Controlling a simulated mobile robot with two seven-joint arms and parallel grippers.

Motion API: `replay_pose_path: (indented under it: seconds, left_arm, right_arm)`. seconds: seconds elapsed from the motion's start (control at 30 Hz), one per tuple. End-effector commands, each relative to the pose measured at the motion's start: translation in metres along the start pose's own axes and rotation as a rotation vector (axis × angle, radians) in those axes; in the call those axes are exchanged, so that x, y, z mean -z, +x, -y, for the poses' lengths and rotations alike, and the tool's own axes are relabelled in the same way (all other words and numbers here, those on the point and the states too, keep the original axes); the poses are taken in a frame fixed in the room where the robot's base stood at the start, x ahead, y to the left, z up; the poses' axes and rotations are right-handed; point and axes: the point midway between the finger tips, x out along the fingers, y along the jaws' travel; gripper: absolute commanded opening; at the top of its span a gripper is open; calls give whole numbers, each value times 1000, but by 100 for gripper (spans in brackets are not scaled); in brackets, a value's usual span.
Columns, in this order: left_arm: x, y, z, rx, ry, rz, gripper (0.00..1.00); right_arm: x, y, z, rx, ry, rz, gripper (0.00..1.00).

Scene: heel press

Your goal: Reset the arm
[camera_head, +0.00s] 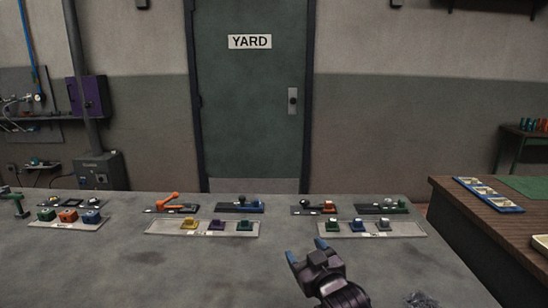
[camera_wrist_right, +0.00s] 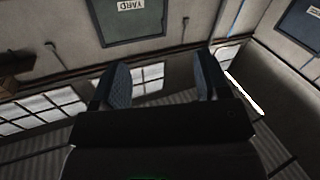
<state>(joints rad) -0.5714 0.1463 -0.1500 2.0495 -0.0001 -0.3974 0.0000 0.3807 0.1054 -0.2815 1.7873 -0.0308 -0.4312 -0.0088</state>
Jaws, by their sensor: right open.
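My right gripper (camera_head: 306,256) is over the front part of the grey table (camera_head: 130,265) in the head view, with blue fingertips apart and nothing between them. In the right wrist view the two fingers (camera_wrist_right: 160,84) also stand apart, with only the room's far windows and walls behind the gap. My left gripper is not in the head view. Along the back of the table are several small devices, including one with an orange lever (camera_head: 172,203), one with a dark knob (camera_head: 240,206), and two at the right, one with an orange block (camera_head: 329,207).
Pale trays with coloured blocks lie in front of the devices: a left tray (camera_head: 60,224), a middle tray (camera_head: 165,229) and a right tray (camera_head: 410,230). A wooden bench (camera_head: 465,215) with a blue tray (camera_head: 488,195) stands at the right. The table's front left is clear.

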Motion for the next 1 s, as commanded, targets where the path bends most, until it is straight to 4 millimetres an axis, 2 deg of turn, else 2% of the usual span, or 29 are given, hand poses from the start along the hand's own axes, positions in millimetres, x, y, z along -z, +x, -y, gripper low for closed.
replay_pose_path:
  seconds: [0.03,0.27,0.5,0.67,0.8,0.9,1.0]
  left_arm:
    - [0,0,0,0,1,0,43]
    - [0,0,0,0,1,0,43]
    - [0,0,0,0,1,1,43]
    - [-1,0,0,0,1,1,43]
    - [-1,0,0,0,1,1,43]
    - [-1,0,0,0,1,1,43]
    - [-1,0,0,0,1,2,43]
  right_arm:
    - [-16,-18,-6,-16,25,16,69]
    - [-77,-95,-28,-88,96,98,69]
    - [-141,-185,-40,-160,141,237,69]
    - [-186,-250,-41,-203,162,359,69]
    - [-226,-310,-34,-228,181,484,69]
    - [-246,-345,-26,-237,193,556,69]
    - [-258,-370,-20,-242,203,605,69]
